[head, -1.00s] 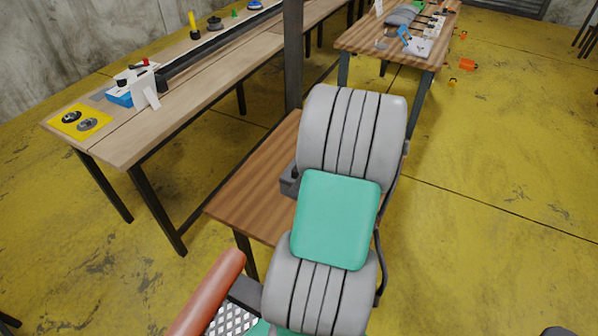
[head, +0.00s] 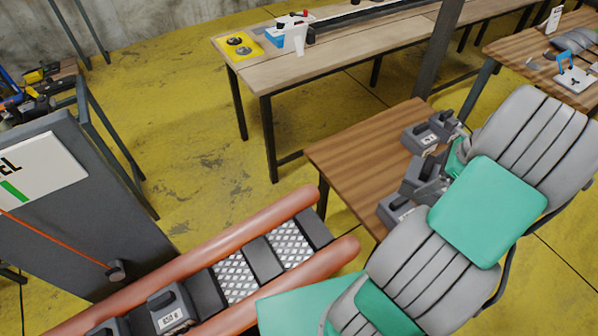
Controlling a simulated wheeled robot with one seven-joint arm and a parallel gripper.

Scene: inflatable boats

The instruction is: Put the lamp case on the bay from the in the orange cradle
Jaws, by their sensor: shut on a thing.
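The orange cradle (head: 345,252) runs diagonally along the bottom, with two thick orange tubes and dark pads and mesh panels between them. A dark grey lamp case (head: 170,309) with a white label sits in its lower part, and another (head: 106,328) is cut off by the bottom edge. My gripper (head: 414,188) is dark grey and partly hidden behind my grey and green arm, over the small wooden table's right part. It is shut on a dark grey lamp case (head: 394,210), only partly seen; I cannot tell whether the case touches the table.
The small table (head: 350,150) is bare on its left. Dark grey cases (head: 424,138) stand at its far right. A long bench (head: 330,70) lies behind. A grey panel (head: 75,215) with an orange cord stands at the left. Yellow floor between them is clear.

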